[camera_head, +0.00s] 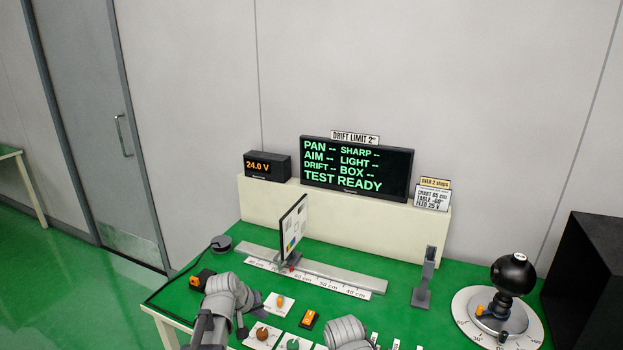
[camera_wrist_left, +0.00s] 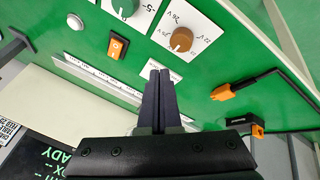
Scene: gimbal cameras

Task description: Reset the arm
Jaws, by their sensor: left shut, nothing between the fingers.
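My left arm shows in the head view at the lower left, with its grey wrist bent over the front of the green table (camera_head: 395,322). My left gripper (camera_head: 241,328) is small and partly hidden there, beside the panel with the brown knob (camera_head: 262,333). In the left wrist view my left gripper (camera_wrist_left: 158,74) has its two dark fingers together with nothing between them. The brown knob (camera_wrist_left: 181,40) with voltage marks is just beyond the fingertips, apart from them. A grey arm link of mine shows at the bottom middle of the head view; my right gripper is not visible.
An orange switch (camera_head: 309,318) and a green knob (camera_head: 292,344) are close by. A chart (camera_head: 293,228) stands on a centimetre rail (camera_head: 335,276). A black ball-shaped head (camera_head: 512,273) stands on a dial at right, next to a black box (camera_head: 588,270). A cable runs at left.

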